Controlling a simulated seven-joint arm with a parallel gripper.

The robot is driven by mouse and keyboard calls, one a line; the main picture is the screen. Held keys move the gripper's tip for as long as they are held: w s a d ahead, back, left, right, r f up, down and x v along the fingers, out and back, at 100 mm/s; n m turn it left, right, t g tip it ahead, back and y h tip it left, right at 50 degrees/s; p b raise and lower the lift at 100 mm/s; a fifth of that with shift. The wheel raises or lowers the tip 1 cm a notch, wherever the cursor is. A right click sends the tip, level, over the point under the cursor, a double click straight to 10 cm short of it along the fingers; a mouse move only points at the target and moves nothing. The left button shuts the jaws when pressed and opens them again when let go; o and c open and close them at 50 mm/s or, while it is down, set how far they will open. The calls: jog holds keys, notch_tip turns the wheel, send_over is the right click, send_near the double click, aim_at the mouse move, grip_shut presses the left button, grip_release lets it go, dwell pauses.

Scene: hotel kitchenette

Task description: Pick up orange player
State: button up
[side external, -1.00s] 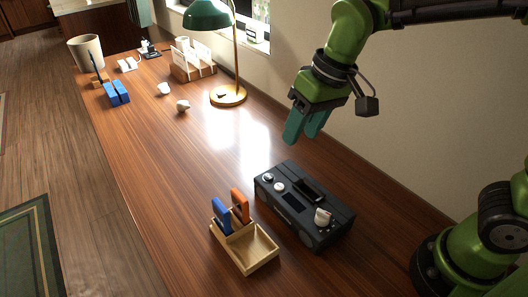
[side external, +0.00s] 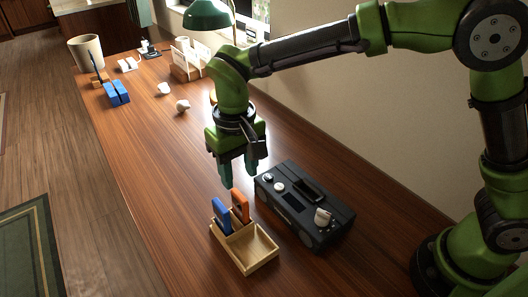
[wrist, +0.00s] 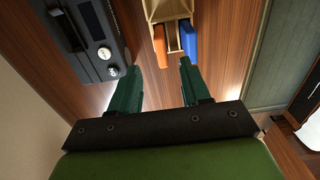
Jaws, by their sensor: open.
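The orange player (side external: 239,205) stands upright in a slot of a small wooden tray (side external: 258,261), beside a blue player (side external: 221,214). In the wrist view the orange player (wrist: 160,46) is left of the blue player (wrist: 188,40), both at the near end of the tray (wrist: 166,9). My gripper (side external: 239,180) is above the table, just behind and above the two players. In the wrist view my gripper (wrist: 160,85) has its green fingers spread apart with nothing between them. The orange player lies beyond the fingertips, apart from them.
A dark stereo-like box (side external: 324,228) with knobs stands right of the tray, close to it. A green lamp (side external: 208,15), a letter holder (side external: 186,72), a blue block (side external: 117,93) and a beige cup (side external: 86,51) are farther back. The table's left front is clear.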

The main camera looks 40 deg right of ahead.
aim_at(239, 195)
jog(key=f, duration=0.8)
jog(key=shift+w+f, duration=0.15)
jog(key=shift+w, duration=0.05)
grip_shut()
